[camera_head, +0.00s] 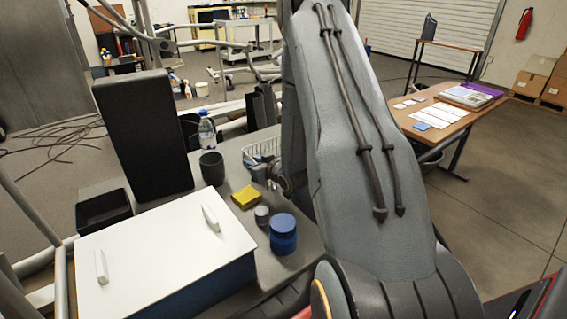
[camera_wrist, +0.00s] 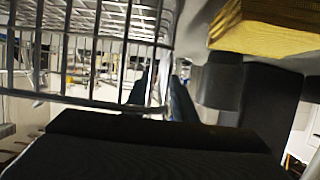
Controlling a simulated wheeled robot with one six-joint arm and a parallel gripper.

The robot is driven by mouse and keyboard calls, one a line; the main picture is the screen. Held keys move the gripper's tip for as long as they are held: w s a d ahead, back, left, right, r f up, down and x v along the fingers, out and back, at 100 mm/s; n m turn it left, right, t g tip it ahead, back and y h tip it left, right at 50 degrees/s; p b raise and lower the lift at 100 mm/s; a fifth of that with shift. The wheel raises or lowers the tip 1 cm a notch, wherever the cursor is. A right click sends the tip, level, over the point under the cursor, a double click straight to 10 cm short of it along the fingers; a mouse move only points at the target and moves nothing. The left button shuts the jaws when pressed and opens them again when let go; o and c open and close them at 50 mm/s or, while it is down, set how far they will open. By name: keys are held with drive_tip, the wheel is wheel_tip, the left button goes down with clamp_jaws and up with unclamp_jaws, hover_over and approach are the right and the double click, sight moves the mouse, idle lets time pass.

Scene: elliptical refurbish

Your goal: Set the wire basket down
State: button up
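The wire basket (camera_head: 262,149) is a pale wire-grid basket, partly hidden behind my arm in the head view. In the wrist view the basket (camera_wrist: 95,42) fills the upper left, very close, with its thick rim wire running to the fingers. My gripper (camera_head: 267,172) is beside the basket's near side, above the grey tabletop. In the wrist view the dark fingers of my gripper (camera_wrist: 163,95) lie on either side of the basket's edge and appear closed on it. Whether the basket's base touches the table is hidden.
On the grey table (camera_head: 237,168) stand a yellow sponge (camera_head: 245,197), a dark cup (camera_head: 212,168), a bottle (camera_head: 207,132), a small grey jar (camera_head: 262,215) and a blue canister (camera_head: 283,234). A white-lidded box (camera_head: 150,250) fills the near left. Some bare tabletop lies around the sponge.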

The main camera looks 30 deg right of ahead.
drive_tip(key=shift+c, duration=0.4)
clamp_jaws()
idle(0.9)
